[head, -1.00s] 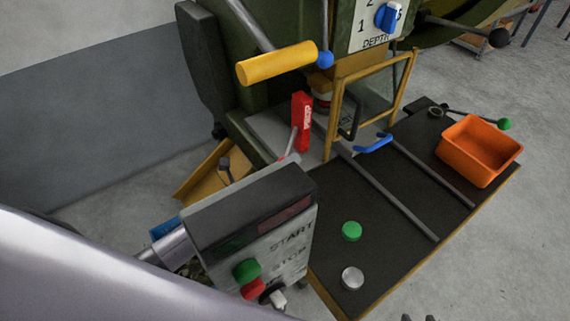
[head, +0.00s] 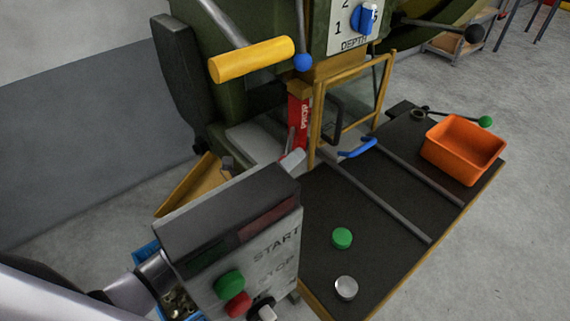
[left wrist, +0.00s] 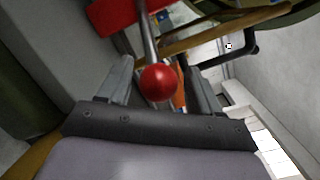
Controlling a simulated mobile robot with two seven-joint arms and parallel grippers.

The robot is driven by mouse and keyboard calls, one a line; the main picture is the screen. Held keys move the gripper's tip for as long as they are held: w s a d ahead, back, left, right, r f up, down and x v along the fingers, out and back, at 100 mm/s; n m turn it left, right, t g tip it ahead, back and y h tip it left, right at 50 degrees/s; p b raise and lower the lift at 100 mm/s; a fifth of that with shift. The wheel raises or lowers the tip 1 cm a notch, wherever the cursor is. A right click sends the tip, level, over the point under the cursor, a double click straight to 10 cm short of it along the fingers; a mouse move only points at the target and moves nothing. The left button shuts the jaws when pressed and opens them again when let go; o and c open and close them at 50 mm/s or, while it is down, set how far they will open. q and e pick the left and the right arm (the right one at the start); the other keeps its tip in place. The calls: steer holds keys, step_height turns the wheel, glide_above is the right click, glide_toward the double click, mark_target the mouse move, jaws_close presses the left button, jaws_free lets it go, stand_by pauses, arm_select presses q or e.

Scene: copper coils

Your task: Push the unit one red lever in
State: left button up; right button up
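The unit one red lever shows in the left wrist view as a metal rod (left wrist: 150,40) with a red ball knob (left wrist: 159,83), coming from a red housing (left wrist: 112,14). In the head view the upright red housing (head: 299,120) stands left of the yellow-framed guard, behind the control box. My left gripper (left wrist: 160,74) is open, one finger on each side of the knob, with gaps visible beside it. I cannot tell how deep the knob sits between the fingers. In the head view the control box hides my left fingers. My right gripper is not in view.
The control box (head: 235,225) with start and stop buttons stands close in front. The yellow-framed guard (head: 318,110) is right of the housing, and a yellow handle (head: 252,60) hangs above. An orange bin (head: 463,150) sits on the black table (head: 390,205).

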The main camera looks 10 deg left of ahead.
arm_select(q)
steer(key=shift+s+a+f, duration=0.1)
steer(key=shift+s+a, duration=0.2)
steer(key=shift+s, duration=0.2)
steer(key=shift+v, duration=3)
steer(key=shift+s, duration=0.1)
